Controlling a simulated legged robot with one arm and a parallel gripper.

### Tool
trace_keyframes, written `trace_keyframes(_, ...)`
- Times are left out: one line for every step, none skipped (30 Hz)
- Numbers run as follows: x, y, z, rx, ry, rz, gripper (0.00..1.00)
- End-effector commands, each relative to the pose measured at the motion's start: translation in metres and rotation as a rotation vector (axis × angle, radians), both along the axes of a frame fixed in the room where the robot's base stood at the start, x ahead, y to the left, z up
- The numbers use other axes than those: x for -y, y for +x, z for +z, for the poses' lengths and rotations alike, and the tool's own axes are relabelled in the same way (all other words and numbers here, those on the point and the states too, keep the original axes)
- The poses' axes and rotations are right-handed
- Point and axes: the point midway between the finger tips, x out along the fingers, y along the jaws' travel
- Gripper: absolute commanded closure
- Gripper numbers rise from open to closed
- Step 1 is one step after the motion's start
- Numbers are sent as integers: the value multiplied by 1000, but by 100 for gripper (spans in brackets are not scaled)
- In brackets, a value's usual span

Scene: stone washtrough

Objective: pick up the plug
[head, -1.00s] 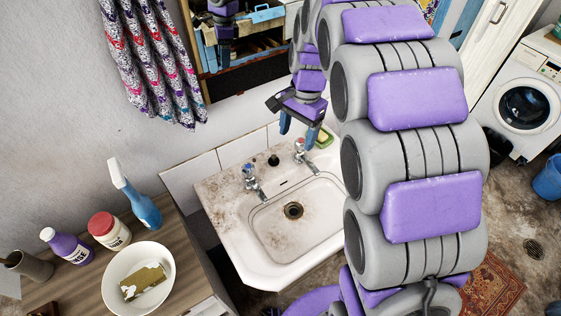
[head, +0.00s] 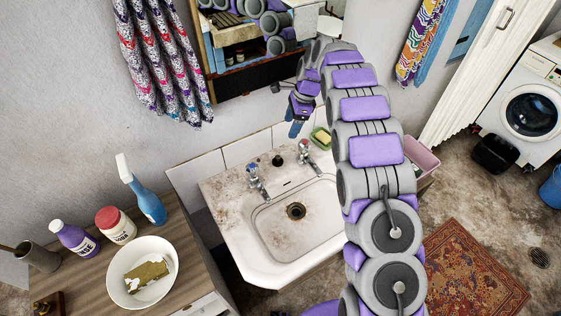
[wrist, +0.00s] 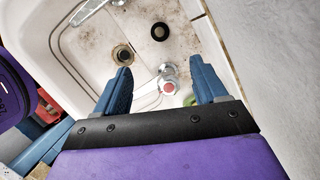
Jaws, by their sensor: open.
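The plug (head: 277,161) is a small round black piece on the back ledge of the white, dirt-stained sink (head: 232,225), between the two taps. It also shows in the wrist view (wrist: 160,31) as a dark disc, beyond my fingertips and apart from them. My gripper (head: 294,129) is above the back right of the sink, near the wall. In the wrist view my gripper (wrist: 160,66) is open and empty, its two blue fingers spread over the red-marked tap. The drain hole (wrist: 123,54) lies in the basin.
The red-marked tap (head: 304,152) and the blue-marked tap (head: 255,179) flank the plug. A soap dish (head: 321,137) sits at the back right corner. A tiled strip and the wall stand close behind. A cabinet at left holds a bowl (head: 113,287) and bottles.

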Motion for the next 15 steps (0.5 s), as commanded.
trace_keyframes(-2,0,-4,-1,0,0,28)
trace_keyframes(-3,0,-6,-2,0,1,28)
trace_keyframes(-4,-1,-10,-2,0,1,28)
trace_keyframes(-5,-1,-14,-3,-2,1,28)
trace_keyframes(-6,-1,-18,-3,-2,2,28)
trace_keyframes(-8,-2,-24,-4,-2,2,28)
trace_keyframes(-9,-2,-30,-5,-2,1,28)
trace_keyframes(-11,-2,-35,-5,-2,1,28)
trace_keyframes(-12,-2,-43,-3,-2,1,28)
trace_keyframes(-14,-2,-49,-3,-2,1,28)
trace_keyframes(-15,-3,-55,-3,-2,1,28)
trace_keyframes(-17,-4,-63,-5,-2,1,28)
trace_keyframes(-18,-5,-69,-5,-2,2,28)
trace_keyframes(-20,-5,-75,-7,-1,2,28)
trace_keyframes(-21,-6,-83,-7,0,2,28)
